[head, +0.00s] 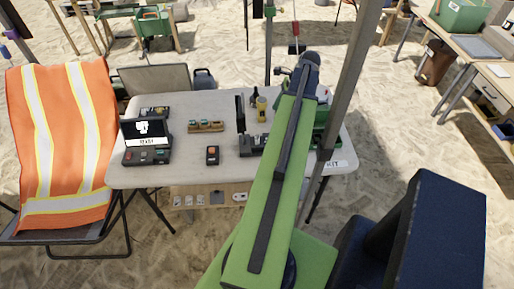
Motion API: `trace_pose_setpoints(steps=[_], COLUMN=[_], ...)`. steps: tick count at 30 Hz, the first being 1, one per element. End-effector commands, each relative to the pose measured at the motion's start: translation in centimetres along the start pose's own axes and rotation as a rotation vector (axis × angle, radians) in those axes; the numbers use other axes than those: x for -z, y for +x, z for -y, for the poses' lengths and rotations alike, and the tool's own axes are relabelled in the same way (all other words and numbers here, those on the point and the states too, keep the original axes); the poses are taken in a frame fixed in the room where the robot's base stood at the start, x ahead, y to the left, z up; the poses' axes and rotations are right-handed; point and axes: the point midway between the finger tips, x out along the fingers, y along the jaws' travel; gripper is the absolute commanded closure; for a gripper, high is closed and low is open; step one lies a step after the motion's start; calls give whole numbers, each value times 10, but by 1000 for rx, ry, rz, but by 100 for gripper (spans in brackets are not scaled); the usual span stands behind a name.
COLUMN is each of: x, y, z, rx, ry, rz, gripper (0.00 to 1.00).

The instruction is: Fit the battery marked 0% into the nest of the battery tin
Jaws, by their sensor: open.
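A small dark block with an orange-red top (212,155) stands alone near the front middle of the table; I cannot read any mark on it. A wooden holder (191,128) behind it carries several small dark items with greenish tops. A dark grey object (248,147) stands to the right, partly behind my green arm. I cannot tell which of these is the 0% battery or the battery tin. My arm reaches up across the right part of the table. My gripper is not visible; the arm hides what lies behind it.
The items stand on a pale table (180,178). A black device with a lit screen (147,135) is at its left, and a yellow cup-like item (262,108) is farther back. A chair with an orange vest (65,150) stands left. A grey post (345,85) rises at the right.

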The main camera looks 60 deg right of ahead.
Motion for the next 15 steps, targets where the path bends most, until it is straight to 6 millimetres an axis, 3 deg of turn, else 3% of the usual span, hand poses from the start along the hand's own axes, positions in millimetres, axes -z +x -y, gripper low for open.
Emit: trace_pose_setpoints(steps=[5,15], x=[-1,-2], y=[29,108], z=[-1,-1], rx=[-3,-5], ry=[-6,-10], rz=[0,0], gripper=[45,45])
